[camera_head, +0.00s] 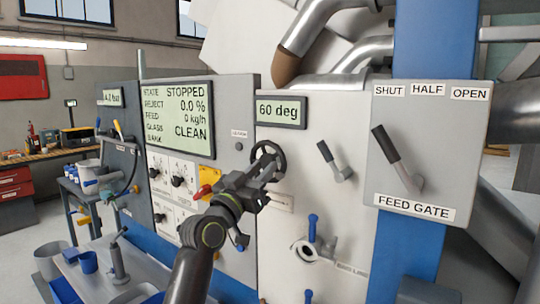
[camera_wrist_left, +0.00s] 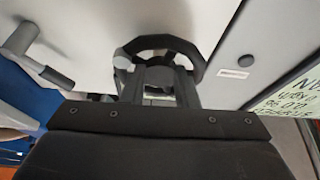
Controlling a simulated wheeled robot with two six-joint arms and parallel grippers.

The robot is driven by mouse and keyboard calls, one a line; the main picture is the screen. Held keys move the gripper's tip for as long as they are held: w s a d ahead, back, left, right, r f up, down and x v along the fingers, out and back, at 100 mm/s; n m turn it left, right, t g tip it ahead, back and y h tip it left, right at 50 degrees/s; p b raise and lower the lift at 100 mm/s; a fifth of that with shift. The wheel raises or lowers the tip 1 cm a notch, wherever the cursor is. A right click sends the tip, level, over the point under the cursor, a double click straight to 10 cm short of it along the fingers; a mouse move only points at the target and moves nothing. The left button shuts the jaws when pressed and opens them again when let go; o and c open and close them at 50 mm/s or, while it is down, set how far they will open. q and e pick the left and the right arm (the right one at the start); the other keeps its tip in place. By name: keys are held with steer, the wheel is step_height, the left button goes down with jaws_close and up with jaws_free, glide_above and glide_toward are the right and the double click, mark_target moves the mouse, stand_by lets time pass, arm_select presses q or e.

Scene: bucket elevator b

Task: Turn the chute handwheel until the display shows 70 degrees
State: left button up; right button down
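The dark chute handwheel (camera_head: 280,156) is on the light panel, under the small display (camera_head: 281,111), which reads 60 deg. My left gripper (camera_head: 266,178) is at the lower part of the wheel and hides some of it. In the left wrist view the wheel's black rim (camera_wrist_left: 190,47) arches just beyond the fingers (camera_wrist_left: 160,85), with a rounded grey knob (camera_wrist_left: 122,60) at its left. The fingers overlap the near side of the wheel. I cannot tell whether they are closed on it. My right gripper is not in view.
A grey lever (camera_head: 328,155) and a blue-handled valve (camera_head: 312,228) are to the right of the wheel. The feed gate lever (camera_head: 388,147) is further right. A large status screen (camera_head: 182,118) reading STOPPED and a yellow-and-red switch (camera_head: 208,178) are to the left.

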mark_target(270, 161)
arm_select(q)
steer(key=shift+p+x, duration=0.4)
steer(key=shift+x, duration=1.45)
jaws_close()
